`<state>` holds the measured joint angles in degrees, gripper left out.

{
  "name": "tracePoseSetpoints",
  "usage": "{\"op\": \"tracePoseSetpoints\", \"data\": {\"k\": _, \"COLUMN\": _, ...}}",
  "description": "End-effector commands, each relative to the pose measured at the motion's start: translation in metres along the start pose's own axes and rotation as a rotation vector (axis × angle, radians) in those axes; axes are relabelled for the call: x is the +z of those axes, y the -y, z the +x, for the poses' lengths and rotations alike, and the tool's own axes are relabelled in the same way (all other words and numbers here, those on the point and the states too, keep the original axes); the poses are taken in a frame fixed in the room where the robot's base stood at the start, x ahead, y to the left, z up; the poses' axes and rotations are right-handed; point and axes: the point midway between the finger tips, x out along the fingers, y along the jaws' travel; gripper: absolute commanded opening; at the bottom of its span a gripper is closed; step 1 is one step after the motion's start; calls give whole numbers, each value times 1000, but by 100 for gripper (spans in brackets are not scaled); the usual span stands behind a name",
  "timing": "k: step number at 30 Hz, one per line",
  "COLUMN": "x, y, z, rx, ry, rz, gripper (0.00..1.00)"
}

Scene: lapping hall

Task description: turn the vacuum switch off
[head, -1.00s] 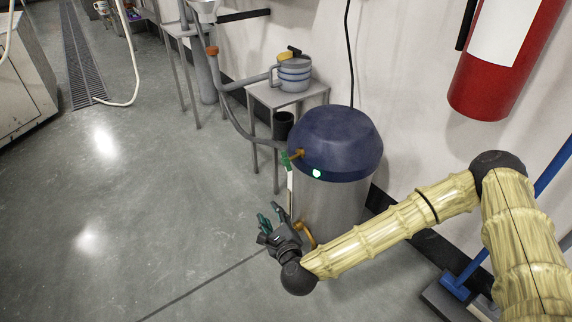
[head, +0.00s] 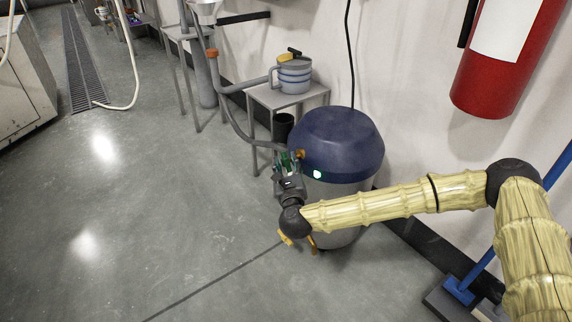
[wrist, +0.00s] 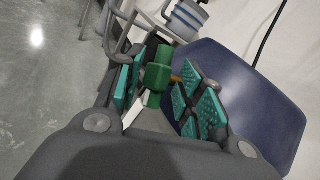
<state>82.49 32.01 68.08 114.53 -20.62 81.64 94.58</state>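The vacuum is a steel drum with a dark blue lid (head: 335,140), standing by the wall in the head view. A small round light (head: 317,174) on the lid's front glows green. A green handle-like piece (wrist: 158,76), probably the switch, sticks out from the lid's side in the wrist view. My gripper (head: 288,164) is at the lid's left side. In the wrist view its teal-padded fingers (wrist: 160,90) are apart, with the green piece between them. Contact with the pads cannot be told. In the head view the gripper largely hides the green piece.
A grey hose (head: 240,127) runs to the vacuum from the left. A small metal table (head: 262,97) with a striped jug (head: 293,78) stands behind it. A red extinguisher (head: 505,60) hangs at the right. The floor (head: 150,200) at left is clear.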

Motion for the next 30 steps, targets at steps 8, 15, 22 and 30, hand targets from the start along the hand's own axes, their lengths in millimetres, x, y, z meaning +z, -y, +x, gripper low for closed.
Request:
{"op": "tracePoseSetpoints", "data": {"k": 8, "x": 0, "y": -1, "z": 19, "rx": 1, "ry": 1, "rz": -1, "gripper": 38}}
{"op": "tracePoseSetpoints", "data": {"k": 15, "x": 0, "y": 0, "z": 20, "rx": 1, "ry": 0, "rz": -1, "gripper": 38}}
{"op": "tracePoseSetpoints", "data": {"k": 22, "x": 0, "y": 0, "z": 20, "rx": 1, "ry": 0, "rz": -1, "gripper": 5}}
{"op": "tracePoseSetpoints", "data": {"k": 30, "x": 1, "y": 0, "z": 20, "rx": 3, "ry": -3, "rz": -3, "gripper": 0}}
